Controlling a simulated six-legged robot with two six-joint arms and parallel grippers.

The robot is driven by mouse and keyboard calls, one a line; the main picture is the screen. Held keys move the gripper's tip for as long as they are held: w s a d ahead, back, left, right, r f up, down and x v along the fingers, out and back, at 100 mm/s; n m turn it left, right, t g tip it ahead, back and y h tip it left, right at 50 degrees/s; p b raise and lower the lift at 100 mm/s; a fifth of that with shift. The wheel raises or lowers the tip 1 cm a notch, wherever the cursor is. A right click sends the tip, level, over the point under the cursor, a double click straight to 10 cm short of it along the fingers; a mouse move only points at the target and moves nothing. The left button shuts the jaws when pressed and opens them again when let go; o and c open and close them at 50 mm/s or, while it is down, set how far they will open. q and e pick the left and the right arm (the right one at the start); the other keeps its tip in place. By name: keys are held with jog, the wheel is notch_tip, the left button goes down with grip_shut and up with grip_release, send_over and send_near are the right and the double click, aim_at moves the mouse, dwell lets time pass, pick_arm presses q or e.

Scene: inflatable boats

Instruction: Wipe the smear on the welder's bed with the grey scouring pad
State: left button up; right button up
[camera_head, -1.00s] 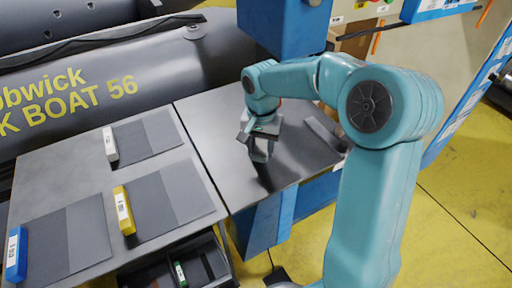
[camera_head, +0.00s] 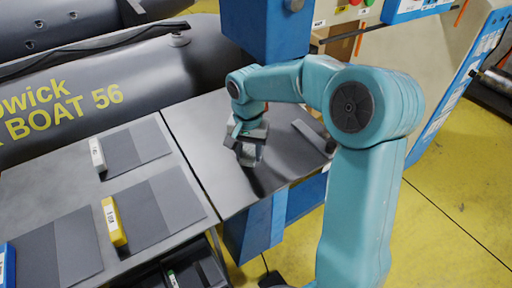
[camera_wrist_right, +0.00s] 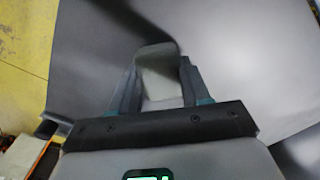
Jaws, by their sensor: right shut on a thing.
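The welder's bed (camera_head: 205,125) is a dark, smooth metal plate in the middle of the head view, below a blue column. My right gripper (camera_head: 249,158) is over the bed, pointing down. In the right wrist view my right gripper (camera_wrist_right: 158,90) is shut on the grey scouring pad (camera_wrist_right: 160,72), a pale grey block between its fingers. The pad is low at the bed; I cannot tell if it touches. Dark patches show on the bed by the gripper, but I cannot tell smear from shadow or reflection. My left gripper is not in view.
A grey bar (camera_head: 312,136) lies on the bed's right side. Left of the bed, a grey table holds dark sheets with white (camera_head: 97,154), yellow (camera_head: 114,222) and blue (camera_head: 7,265) labelled blocks. A dark inflatable boat (camera_head: 130,70) lies behind. The blue column (camera_head: 262,30) stands at the back.

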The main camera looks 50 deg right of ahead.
aim_at(236, 166)
jog(key=shift+w+a+f, duration=0.1)
jog(key=shift+w+a, duration=0.05)
jog(key=shift+a, duration=0.35)
jog(key=shift+w+a, duration=0.25)
jog(key=shift+a, duration=0.5)
jog(key=shift+w+a, duration=0.2)
jog(key=shift+a, duration=0.5)
jog(key=shift+r+p, duration=2.2)
jog(key=shift+r, duration=0.75)
jog(key=shift+r, duration=0.1)
notch_tip(236, 166, up, 3)
jog(key=shift+f+p, duration=0.1)
jog(key=shift+p, duration=1.1)
